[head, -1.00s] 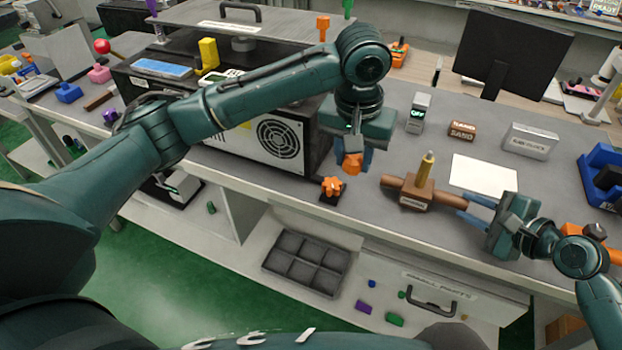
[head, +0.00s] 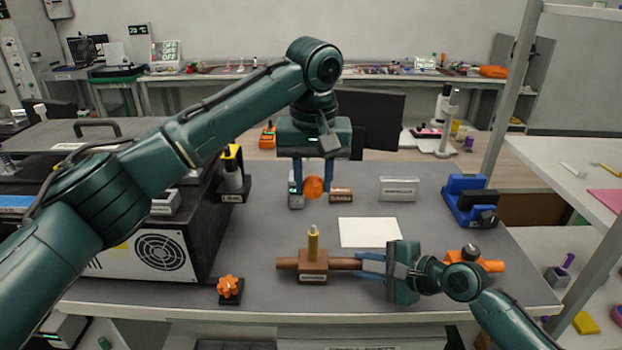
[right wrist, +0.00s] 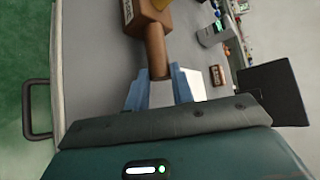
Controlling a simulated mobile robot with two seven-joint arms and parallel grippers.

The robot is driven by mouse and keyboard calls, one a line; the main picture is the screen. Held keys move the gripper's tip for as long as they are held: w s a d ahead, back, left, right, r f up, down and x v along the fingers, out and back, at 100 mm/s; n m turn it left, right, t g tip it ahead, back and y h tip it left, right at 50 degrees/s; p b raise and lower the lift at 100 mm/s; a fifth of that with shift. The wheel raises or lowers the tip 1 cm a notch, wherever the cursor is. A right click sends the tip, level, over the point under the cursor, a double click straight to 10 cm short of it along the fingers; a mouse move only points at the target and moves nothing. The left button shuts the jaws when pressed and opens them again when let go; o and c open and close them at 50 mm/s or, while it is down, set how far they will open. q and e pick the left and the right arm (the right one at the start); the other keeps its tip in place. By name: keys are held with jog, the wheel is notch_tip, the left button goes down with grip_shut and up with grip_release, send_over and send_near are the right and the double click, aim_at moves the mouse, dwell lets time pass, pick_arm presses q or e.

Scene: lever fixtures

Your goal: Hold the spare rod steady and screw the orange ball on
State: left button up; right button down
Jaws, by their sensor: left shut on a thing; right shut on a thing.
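A brown block (head: 313,267) sits on the grey bench with a brown horizontal bar (head: 291,264) through it. A yellow rod with a pale tip (head: 313,241) stands upright in the block. My left gripper (head: 313,178) points down and is shut on the orange ball (head: 314,188), which appears above the rod's tip with a gap between. My right gripper (head: 370,266) is shut on the right end of the brown bar. In the right wrist view, the bar (right wrist: 155,46) runs between the fingers (right wrist: 160,88) from the block (right wrist: 146,14).
An orange star-shaped knob (head: 230,287) stands at the front left, beside a large black machine (head: 160,252). A white sheet (head: 369,232) lies behind the bar. A blue fixture (head: 470,200) and an orange-handled one (head: 473,260) stand to the right.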

pick_arm(q)
jog(key=shift+f, duration=0.1)
send_over(313, 226)
jog(key=shift+s+f, duration=0.1)
jog(key=shift+f, duration=2.7)
jog(key=shift+f, duration=1.2)
jog(key=o, duration=1)
jog(key=shift+o, duration=0.2)
jog(key=shift+r, duration=0.1)
jog(key=r, duration=0.4)
jog(key=s+r, duration=0.1)
jog(key=r, duration=0.6)
jog(key=shift+s+r, duration=0.2)
jog(key=shift+r, duration=0.2)
